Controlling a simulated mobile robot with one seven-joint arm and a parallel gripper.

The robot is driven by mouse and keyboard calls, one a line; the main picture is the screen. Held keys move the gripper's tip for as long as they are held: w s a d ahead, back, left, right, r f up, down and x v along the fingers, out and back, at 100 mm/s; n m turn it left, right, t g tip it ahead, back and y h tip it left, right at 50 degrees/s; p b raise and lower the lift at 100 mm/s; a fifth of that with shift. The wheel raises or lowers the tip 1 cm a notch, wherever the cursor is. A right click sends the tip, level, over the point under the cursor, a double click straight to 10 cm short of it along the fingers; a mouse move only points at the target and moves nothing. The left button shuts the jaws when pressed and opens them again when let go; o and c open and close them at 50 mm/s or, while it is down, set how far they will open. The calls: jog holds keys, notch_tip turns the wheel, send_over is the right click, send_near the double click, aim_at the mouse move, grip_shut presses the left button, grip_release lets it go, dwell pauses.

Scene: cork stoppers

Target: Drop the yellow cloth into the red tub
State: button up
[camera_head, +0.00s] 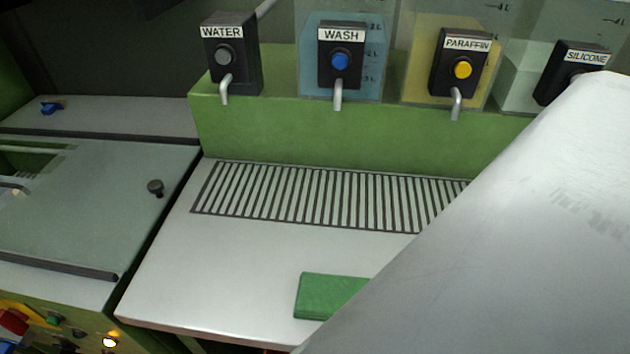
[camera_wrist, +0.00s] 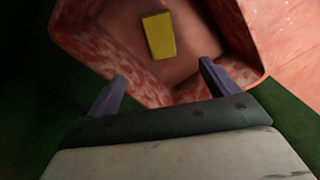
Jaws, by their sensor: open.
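The yellow cloth (camera_wrist: 159,35), a small folded rectangle, lies inside the red tub (camera_wrist: 92,52), on its floor, in the wrist view. My gripper (camera_wrist: 163,82) is open and empty, with its two fingers apart over the tub's near rim. The cloth is beyond the fingertips and apart from them. The head view shows neither the cloth, the tub nor the gripper; my arm covers its lower right.
A green folded cloth (camera_head: 328,296) lies on the pale counter (camera_head: 240,270), partly hidden by my arm. A slotted drain grate (camera_head: 320,196) is behind it. Labelled taps, such as the wash tap (camera_head: 340,62), line the green ledge (camera_head: 320,130). A lidded unit stands left.

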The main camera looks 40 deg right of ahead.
notch_tip(320, 180, up, 10)
jog(key=shift+r+p, duration=0.25)
jog(key=shift+p, duration=0.15)
dwell(0.3)
